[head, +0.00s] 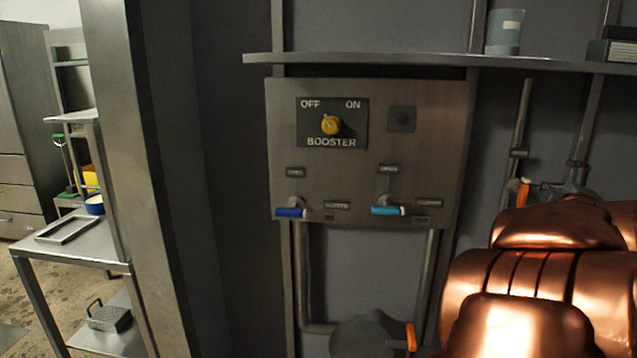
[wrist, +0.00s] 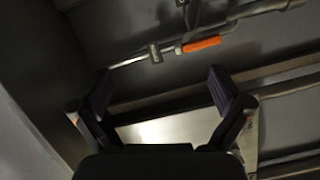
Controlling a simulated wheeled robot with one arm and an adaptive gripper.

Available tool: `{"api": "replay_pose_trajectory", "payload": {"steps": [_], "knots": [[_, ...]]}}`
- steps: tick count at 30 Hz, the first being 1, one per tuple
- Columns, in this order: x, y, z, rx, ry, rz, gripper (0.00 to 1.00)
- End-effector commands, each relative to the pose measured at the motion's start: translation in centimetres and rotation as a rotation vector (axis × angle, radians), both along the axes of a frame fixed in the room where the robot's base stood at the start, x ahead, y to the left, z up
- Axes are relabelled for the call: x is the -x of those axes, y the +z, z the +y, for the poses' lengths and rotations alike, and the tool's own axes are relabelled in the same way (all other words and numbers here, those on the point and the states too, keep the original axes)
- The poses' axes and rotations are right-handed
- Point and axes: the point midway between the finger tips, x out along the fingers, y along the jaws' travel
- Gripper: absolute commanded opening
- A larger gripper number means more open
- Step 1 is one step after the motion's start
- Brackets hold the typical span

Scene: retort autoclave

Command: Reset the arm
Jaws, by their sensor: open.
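My gripper (wrist: 165,90) shows in the wrist view with its two dark fingers spread wide apart and nothing between them. Beyond the fingers is a bare metal plate (wrist: 165,132). Farther off, a pipe with an orange-handled valve (wrist: 201,44) runs across the top of the wrist view. In the head view, my copper-coloured arm fills the lower right, and the gripper itself does not show there.
A wall panel (head: 445,150) carries a yellow booster knob (head: 331,125), a blue valve handle (head: 291,212) and a light-blue one (head: 387,210). A shelf (head: 400,60) juts out above it. A metal table (head: 85,252) stands at the left behind a post (head: 150,170).

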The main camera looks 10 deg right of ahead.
Motion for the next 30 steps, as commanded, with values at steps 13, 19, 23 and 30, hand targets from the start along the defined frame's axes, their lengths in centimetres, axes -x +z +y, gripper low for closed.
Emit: {"api": "replay_pose_trajectory", "payload": {"steps": [13, 19, 23, 30], "knots": [[3.5, -2.2, 8.0, -0.563, -0.285, 0.044, 1.00], [6.5, -5.6, 15.3, -0.826, -0.382, 0.182, 1.00], [9.4, -7.6, 21.0, -0.980, -0.439, 0.322, 1.00], [17.6, -9.3, 32.3, -1.188, -0.538, 0.666, 1.00]]}}
